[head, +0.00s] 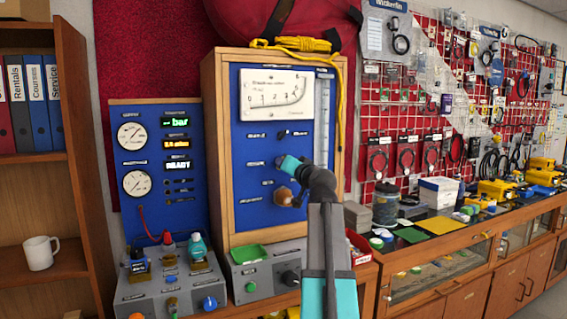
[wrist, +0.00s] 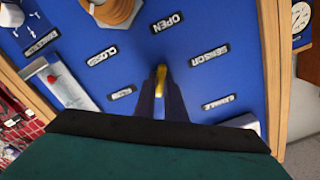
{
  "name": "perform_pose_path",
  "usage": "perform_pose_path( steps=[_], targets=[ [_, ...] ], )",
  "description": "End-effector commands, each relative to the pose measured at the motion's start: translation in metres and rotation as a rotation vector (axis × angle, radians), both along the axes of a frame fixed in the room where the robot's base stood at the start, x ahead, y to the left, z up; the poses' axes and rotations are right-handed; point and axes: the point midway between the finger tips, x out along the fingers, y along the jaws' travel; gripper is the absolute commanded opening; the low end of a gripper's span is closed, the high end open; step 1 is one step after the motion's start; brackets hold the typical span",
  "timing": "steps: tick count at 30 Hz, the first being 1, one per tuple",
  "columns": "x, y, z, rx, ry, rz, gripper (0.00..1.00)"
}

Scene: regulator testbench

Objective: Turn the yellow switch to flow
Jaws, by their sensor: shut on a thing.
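The yellow switch (wrist: 161,73) is on the blue panel (wrist: 240,75), with its tip showing between my fingers in the wrist view. My gripper (wrist: 160,90) is shut on it. Most of the switch is hidden by the fingers, so its exact angle is hard to tell. The FLOW label (wrist: 122,92) lies to its left and the SENSOR label (wrist: 210,55) to its upper right. In the head view my gripper (head: 279,161) is against the wood-framed panel, and the switch is hidden there.
A brown knob (wrist: 118,8) with OPEN and CLOSE labels sits close by; it shows just below my gripper in the head view (head: 283,197). A control box with a green tray (head: 249,253) stands below.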

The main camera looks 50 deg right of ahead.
Motion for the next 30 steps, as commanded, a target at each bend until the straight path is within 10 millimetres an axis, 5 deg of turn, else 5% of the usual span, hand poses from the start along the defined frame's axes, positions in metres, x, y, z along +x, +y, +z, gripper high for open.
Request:
perform_pose_path(
  steps=[10,26,27,30],
  targets=[
    [-0.0002,0.0002,0.0001,0.175,-0.069,0.001,0.00],
    [0.0007,0.0010,-0.0008,0.210,-0.084,0.002,0.00],
    [0.0007,0.0010,-0.0008,0.209,-0.084,0.002,0.13],
    [0.0007,0.0010,-0.0007,0.209,-0.084,0.002,0.29]
  ],
)
